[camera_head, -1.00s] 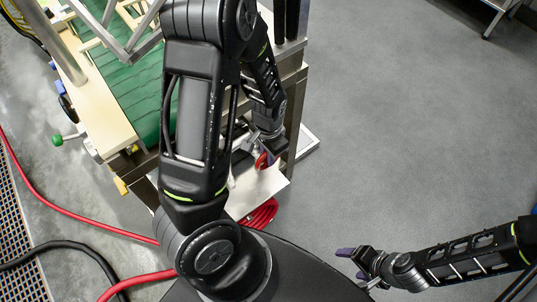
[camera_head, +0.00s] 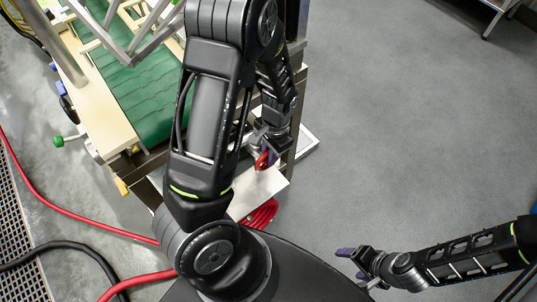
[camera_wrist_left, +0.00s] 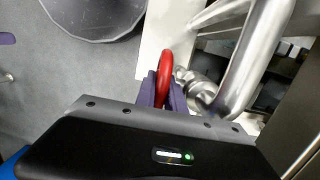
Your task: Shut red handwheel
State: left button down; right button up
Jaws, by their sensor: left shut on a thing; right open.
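The red handwheel (camera_head: 263,160) is on the side of the machine, partly hidden by my left arm in the head view. In the left wrist view the handwheel (camera_wrist_left: 165,70) shows edge-on as a red rim beside metal pipework. My left gripper (camera_wrist_left: 162,90) has its purple fingers shut on the rim, one on each side. In the head view my left gripper (camera_head: 266,156) is small and mostly covered by its own wrist. My right gripper (camera_head: 350,262) is open and empty, low at the right over the floor.
The machine has a green conveyor belt (camera_head: 130,85) and a cream frame at the left. A silver pipe (camera_wrist_left: 255,55) runs close to the fingers.

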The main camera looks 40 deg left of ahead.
pick_arm(q)
jog(key=shift+w+g, duration=0.15)
jog(key=shift+g, duration=0.45)
jog(key=shift+w+f+g+y, duration=0.1)
jog(key=shift+f+g+y, duration=0.1)
jog(key=shift+g+y, duration=0.45)
jog(key=shift+w+d+f+g+b, duration=0.1)
jog(key=shift+f+g+b, duration=0.05)
jog(key=shift+g+b, duration=0.95)
jog(key=shift+g+y+b, duration=0.45)
jog(key=shift+g+b, duration=0.05)
jog(key=shift+g, duration=0.55)
jog(key=c, duration=1.7)
grip_release()
